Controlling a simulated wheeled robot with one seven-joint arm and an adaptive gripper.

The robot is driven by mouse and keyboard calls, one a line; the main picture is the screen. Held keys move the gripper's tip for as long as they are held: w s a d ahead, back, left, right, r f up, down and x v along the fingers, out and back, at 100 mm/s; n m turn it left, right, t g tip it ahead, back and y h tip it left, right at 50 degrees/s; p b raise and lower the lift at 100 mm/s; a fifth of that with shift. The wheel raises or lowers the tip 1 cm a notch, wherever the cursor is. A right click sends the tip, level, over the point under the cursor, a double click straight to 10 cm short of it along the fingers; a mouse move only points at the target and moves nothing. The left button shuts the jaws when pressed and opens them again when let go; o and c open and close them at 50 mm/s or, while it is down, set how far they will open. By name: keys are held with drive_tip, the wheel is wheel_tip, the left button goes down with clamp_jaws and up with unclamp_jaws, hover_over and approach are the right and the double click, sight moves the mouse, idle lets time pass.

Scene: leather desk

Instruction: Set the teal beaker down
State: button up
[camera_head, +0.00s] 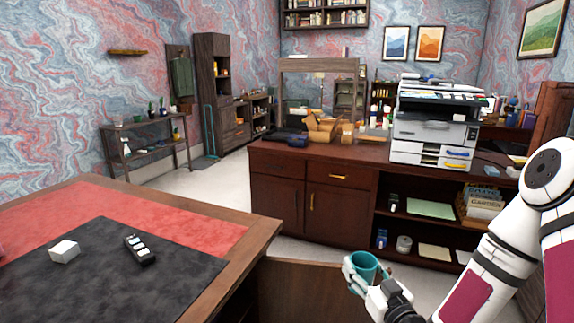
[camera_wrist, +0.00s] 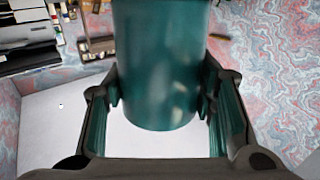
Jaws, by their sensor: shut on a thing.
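The teal beaker (camera_head: 364,266) is held up in my gripper (camera_head: 366,284), near the bottom of the head view, to the right of the leather desk. In the head view it looks upright with its open top showing. In the wrist view the beaker (camera_wrist: 160,65) fills the upper middle, between the two fingers of my gripper (camera_wrist: 160,108). The fingers are shut on its sides. No surface touches the beaker's base in either view. The leather desk (camera_head: 262,232) has a red top with a black mat (camera_head: 110,290) and a wooden rim.
A white block (camera_head: 64,251) and a dark object with white keys or buttons (camera_head: 140,250) sit on the mat. A dark wooden cabinet (camera_head: 280,200) with a printer (camera_head: 433,130) and boxes on top stands beyond.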

sight(371, 262)
drive_tip(key=r+h+p, duration=0.1)
drive_tip(key=s+r+m+h+p, duration=0.1)
drive_tip(key=p, duration=0.1)
drive_tip(key=r+p, duration=0.1)
drive_tip(key=shift+s+d+r+m+t+h, duration=0.15)
drive_tip(key=shift+s+m+t+h, duration=0.15)
drive_tip(key=shift+s+m+h, duration=0.1)
drive_tip(key=s+r+m+h+p, duration=0.1)
drive_tip(key=p, duration=0.2)
drive_tip(key=shift+s+d+r+h, duration=0.1)
drive_tip(key=shift+s+h, duration=0.05)
drive_tip(key=shift+h, duration=0.25)
drive_tip(key=shift+c, duration=0.2)
